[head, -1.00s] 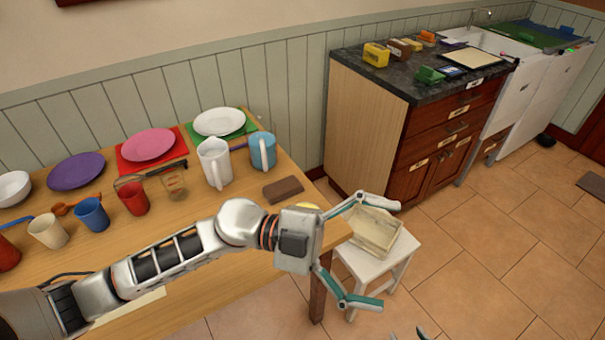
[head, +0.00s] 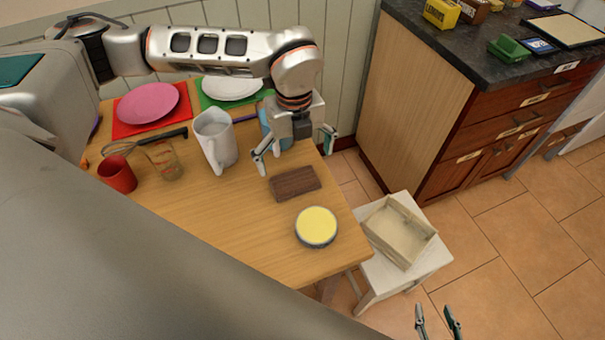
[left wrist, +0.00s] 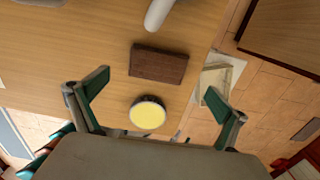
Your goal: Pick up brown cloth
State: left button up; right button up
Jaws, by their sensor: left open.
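The brown cloth (head: 295,183) is a flat, dark brown rectangle lying on the wooden table near its right edge. It also shows in the left wrist view (left wrist: 158,65), whole and uncovered. My left gripper (head: 296,158) is open and empty, with its fingers spread, above the table at the far side of the cloth. In the left wrist view the cloth appears in the space between and beyond the fingertips (left wrist: 158,84); I see no contact. My right gripper (head: 435,308) shows only its two fingertips, apart and empty, at the bottom edge of the head view.
A round yellow-topped item (head: 316,227) sits just in front of the cloth. A white jug (head: 214,140) and a partly hidden blue mug (head: 267,128) stand behind it. A white stool (head: 430,263) with a wooden tray (head: 399,232) is right of the table (head: 225,215).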

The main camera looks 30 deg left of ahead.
aim_at(295, 179)
pick_arm(q)
jog(key=shift+s+f, duration=0.25)
jog(key=shift+f, duration=0.75)
notch_tip(295, 179, down, 5)
jog(key=shift+f, duration=0.1)
jog(key=shift+w, duration=0.1)
jog(key=c, duration=1)
